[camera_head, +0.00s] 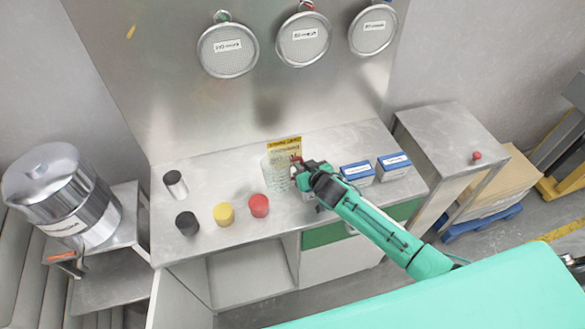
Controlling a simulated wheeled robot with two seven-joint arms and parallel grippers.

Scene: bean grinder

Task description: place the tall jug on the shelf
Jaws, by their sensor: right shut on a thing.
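The tall jug (277,177) looks like a clear, see-through vessel standing upright at the back middle of the steel bench, in front of a yellow-topped sign. My right gripper (297,173) comes in from the right and is shut on the jug at its right side. The fingertips are small and partly hidden by the arm. I cannot tell whether the jug's base touches the bench. A shelf-like open compartment (245,277) shows under the bench top. My left gripper is out of view.
Two blue-and-white boxes (357,173) (393,166) stand right. A steel side table (445,135) has a clear top apart from a red knob.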

